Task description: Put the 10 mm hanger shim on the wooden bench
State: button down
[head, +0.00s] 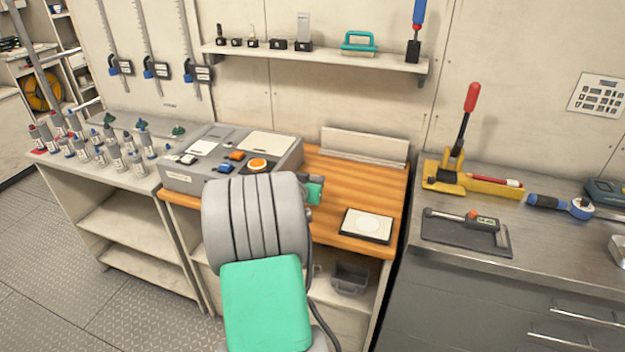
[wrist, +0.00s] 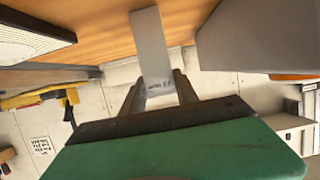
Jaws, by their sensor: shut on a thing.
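The wooden bench (head: 375,185) is an orange-brown plank top in the middle of the head view; its surface fills the top of the wrist view (wrist: 105,35). My gripper (wrist: 158,92) is shut on the 10 mm hanger shim (wrist: 150,45), a flat grey strip with small dark print near the fingers. The shim's far end overlaps the wood in the wrist view; I cannot tell whether it touches. In the head view my arm hides the shim and most of the gripper; only a green part (head: 315,191) shows over the bench.
A grey control box (head: 185,180) takes up the bench's left end. A black-framed white pad (head: 366,226) lies at the front right, and a pale upright strip (head: 365,146) stands at the back. Bare wood lies between pad and strip. A steel counter (head: 560,250) adjoins on the right.

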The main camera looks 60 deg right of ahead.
jog(key=shift+f, duration=0.2)
jog(key=c, duration=0.9)
grip_release()
